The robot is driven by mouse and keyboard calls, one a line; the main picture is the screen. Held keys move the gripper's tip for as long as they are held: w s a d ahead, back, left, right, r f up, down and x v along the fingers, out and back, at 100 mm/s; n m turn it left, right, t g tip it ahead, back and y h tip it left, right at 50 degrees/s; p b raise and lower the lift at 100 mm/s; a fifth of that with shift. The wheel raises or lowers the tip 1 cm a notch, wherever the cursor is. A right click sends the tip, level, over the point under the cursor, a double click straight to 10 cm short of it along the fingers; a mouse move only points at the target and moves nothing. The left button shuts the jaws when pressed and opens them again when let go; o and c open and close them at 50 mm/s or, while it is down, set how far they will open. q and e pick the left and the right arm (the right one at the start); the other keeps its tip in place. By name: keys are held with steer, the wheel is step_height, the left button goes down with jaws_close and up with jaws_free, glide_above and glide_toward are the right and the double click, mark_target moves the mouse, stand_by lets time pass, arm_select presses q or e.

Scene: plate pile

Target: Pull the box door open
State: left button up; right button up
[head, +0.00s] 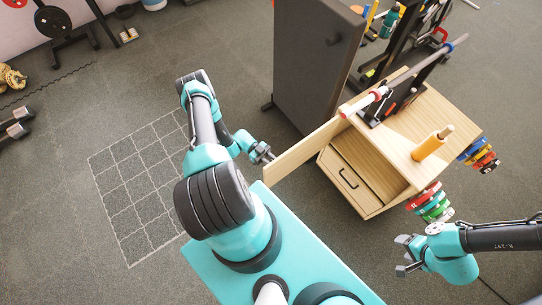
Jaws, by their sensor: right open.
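The wooden box (440,115) stands right of centre in the head view, with a drawer with a dark handle in its front. Its light wooden door (304,152) stands swung out to the left, and the open compartment shows above the drawer. My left gripper (264,154) is at the door's free outer end; I cannot tell whether it touches the door or how far its fingers are apart. My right gripper (403,256) is open and empty, below the box and apart from it.
A tall dark panel (312,62) stands close behind the door. The gridded floor at left is clear.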

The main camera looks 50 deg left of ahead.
arm_select(q)
steer(key=shift+o, duration=0.3)
steer(key=shift+s, duration=0.15)
steer(key=s+a, duration=0.2)
steer(key=a, duration=1.5)
steer(key=shift+a, duration=0.1)
steer(key=w+d+r+n+t+y, duration=0.3)
steer(key=w+d+r, duration=0.15)
steer(key=w, duration=0.55)
steer(key=w+d+r+n+t+y, duration=0.25)
steer(key=w+d+n, duration=0.2)
steer(key=w, duration=0.45)
steer(key=w+d+r+n+t+y, duration=0.25)
steer(key=w+d+r, duration=0.25)
steer(key=w, duration=0.5)
steer(key=s+d+r+n+g+y, duration=0.3)
steer(key=s+d, duration=0.5)
steer(key=s, duration=0.3)
steer(key=s+d+r+n+g+y, duration=0.3)
steer(key=s+d+r+n+g, duration=0.2)
steer(key=s+d, duration=0.3)
steer(key=s+g, duration=0.1)
steer(key=s, duration=0.3)
steer(key=shift+d+r, duration=0.3)
